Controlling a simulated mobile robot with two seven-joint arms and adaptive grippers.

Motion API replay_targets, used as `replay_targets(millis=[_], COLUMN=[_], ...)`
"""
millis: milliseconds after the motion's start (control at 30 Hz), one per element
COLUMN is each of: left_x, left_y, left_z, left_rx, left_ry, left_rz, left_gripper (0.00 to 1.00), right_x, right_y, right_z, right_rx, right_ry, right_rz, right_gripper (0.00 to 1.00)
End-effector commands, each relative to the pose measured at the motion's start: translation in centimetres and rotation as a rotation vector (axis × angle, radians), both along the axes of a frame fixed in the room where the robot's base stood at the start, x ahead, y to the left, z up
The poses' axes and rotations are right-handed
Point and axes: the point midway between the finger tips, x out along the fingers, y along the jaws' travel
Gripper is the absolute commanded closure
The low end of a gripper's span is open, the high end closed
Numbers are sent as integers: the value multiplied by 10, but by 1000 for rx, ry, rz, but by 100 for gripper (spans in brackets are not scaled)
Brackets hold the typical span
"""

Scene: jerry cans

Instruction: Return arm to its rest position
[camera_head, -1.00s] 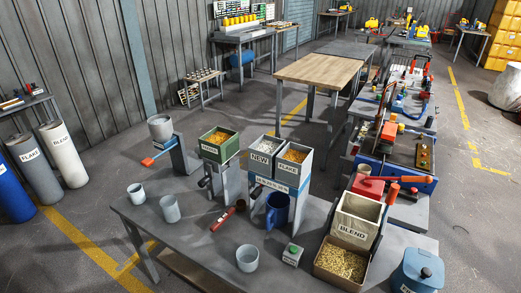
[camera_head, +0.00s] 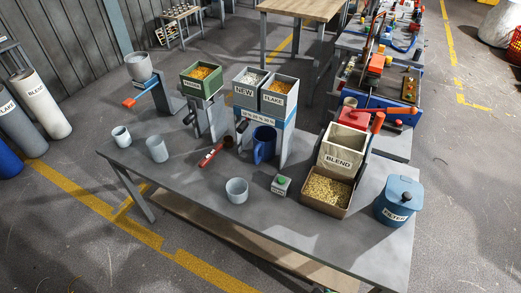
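Neither of my grippers shows in the head view, and no part of my arms can be made out for certain. A grey workbench (camera_head: 240,221) fills the middle of the view. A blue jug (camera_head: 264,144) stands under the NEW (camera_head: 244,92) and FLAKE (camera_head: 277,97) hoppers.
Three grey cups (camera_head: 237,191) stand apart on the bench. A red-handled tool (camera_head: 210,156) lies near the green hopper (camera_head: 202,82). A small green-button box (camera_head: 281,185) sits mid-bench. Open floor (camera_head: 60,240) with yellow lines lies at the left.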

Motion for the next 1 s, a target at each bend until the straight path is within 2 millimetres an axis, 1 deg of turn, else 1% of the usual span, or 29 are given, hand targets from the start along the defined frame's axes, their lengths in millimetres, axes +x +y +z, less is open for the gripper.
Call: replay_targets(millis=[33, 100, 167, 200, 267, 300, 400, 500, 633, 733, 1000], left_x=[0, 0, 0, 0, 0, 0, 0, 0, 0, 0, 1], left_y=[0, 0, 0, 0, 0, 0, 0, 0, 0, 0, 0], left_z=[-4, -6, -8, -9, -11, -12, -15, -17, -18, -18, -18], left_rx=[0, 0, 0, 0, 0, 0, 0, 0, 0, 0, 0], left_ry=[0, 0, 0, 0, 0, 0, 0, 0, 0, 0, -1], left_rz=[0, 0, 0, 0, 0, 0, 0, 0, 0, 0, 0], left_gripper=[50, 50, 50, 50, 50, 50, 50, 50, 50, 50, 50], right_x=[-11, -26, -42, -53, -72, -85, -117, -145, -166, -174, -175], right_y=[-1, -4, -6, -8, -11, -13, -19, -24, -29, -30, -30], right_z=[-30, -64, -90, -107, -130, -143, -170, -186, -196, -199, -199], right_rx=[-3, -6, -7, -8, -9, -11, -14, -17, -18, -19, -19], right_ry=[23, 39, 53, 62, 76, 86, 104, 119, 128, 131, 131], right_rz=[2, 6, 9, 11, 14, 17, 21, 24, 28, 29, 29], right_gripper=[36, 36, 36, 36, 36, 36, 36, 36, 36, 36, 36])
